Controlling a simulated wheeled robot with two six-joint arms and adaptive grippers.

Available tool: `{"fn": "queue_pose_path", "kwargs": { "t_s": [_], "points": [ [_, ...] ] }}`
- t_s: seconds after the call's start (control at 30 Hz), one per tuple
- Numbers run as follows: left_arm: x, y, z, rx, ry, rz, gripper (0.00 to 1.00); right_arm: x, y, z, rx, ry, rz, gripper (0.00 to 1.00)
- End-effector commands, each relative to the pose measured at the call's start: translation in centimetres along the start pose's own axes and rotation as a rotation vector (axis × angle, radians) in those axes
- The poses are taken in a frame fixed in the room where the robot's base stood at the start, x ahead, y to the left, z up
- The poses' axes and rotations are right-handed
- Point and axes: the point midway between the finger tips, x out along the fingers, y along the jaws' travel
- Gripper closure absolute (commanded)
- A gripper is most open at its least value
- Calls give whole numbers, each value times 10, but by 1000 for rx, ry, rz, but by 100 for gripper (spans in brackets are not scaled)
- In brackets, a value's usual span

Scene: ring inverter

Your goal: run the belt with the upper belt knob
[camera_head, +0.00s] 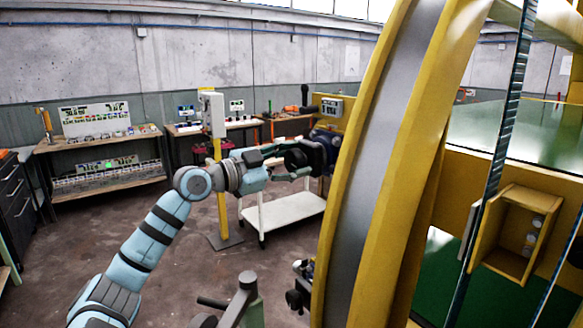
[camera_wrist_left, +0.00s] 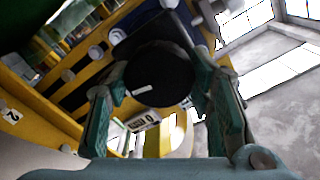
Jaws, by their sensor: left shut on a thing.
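The upper belt knob (camera_wrist_left: 160,76) is a thick round black knob, seen large in the left wrist view. My left gripper (camera_wrist_left: 158,92) has one finger on each side of it and is shut on it. In the head view, my left gripper (camera_head: 311,158) reaches the left edge of the big yellow ring (camera_head: 345,200) at mid-height, by a dark blue housing (camera_head: 327,137). Another black knob (camera_head: 294,299) sits lower at the ring's edge, free. My right gripper does not show.
A white cart (camera_head: 285,212) and a yellow post with a grey box (camera_head: 212,113) stand behind my left arm. Workbenches (camera_head: 100,142) line the back wall. A grey-green post with a handle (camera_head: 247,290) stands low in front. Floor at left is clear.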

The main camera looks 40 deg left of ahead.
Motion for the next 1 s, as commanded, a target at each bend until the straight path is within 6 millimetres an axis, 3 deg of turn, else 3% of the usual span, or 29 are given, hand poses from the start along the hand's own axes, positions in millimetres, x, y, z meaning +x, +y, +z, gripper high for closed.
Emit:
{"fn": "queue_pose_path", "kwargs": {
  "t_s": [0.5, 1.0],
  "points": [
    [0, 1, 0, 410, 1, -2, 81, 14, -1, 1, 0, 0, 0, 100],
    [0, 1, 0, 528, 0, -1, 81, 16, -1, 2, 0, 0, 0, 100]
  ]
}}
